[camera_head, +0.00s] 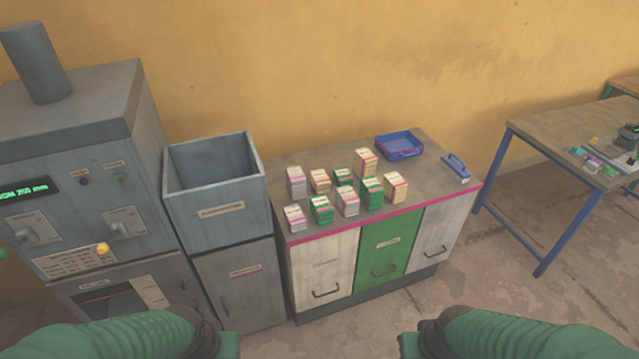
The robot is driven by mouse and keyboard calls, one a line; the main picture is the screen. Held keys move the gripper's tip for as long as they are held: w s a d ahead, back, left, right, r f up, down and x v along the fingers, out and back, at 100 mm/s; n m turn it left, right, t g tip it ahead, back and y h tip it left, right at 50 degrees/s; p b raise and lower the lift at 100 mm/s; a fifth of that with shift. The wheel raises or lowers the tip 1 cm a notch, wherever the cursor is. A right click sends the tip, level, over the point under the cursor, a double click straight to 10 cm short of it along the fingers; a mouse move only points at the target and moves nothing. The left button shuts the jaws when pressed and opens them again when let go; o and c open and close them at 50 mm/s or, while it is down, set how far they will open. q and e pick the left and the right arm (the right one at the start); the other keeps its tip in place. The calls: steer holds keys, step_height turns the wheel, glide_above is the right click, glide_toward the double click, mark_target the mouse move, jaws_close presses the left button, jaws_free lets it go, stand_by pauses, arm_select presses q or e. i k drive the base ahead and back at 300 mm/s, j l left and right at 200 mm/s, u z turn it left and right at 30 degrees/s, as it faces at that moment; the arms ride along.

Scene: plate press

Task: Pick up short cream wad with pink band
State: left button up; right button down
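Several small paper wads stand in two rows on the cabinet top. A short cream wad (320,181) stands in the back row, between a grey wad (297,182) and a short green wad (343,177). Another cream wad (396,187) stands at the right end of the front row, and a taller cream one (366,163) at the right of the back row. Their band colours are too small to tell surely. My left gripper (228,345) and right gripper (409,345) are at the bottom edge, well short of the wads. Their fingers are not clearly seen.
The cabinet (440,205) has a pink front edge. A blue tray (400,146) and a blue-handled tool (456,167) lie right of the wads. An open grey bin (215,215) and a grey press (90,180) stand left. A cluttered table (550,130) stands right.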

mark_target(321, 182)
steer(key=i+l+u, duration=0.15)
steer(key=i+u, duration=0.25)
steer(key=i, duration=0.2)
steer(key=i+l+u, duration=0.35)
steer(key=i, duration=0.25)
steer(key=i+l+u, duration=0.4)
steer(key=i+l, duration=0.1)
steer(key=l, duration=0.05)
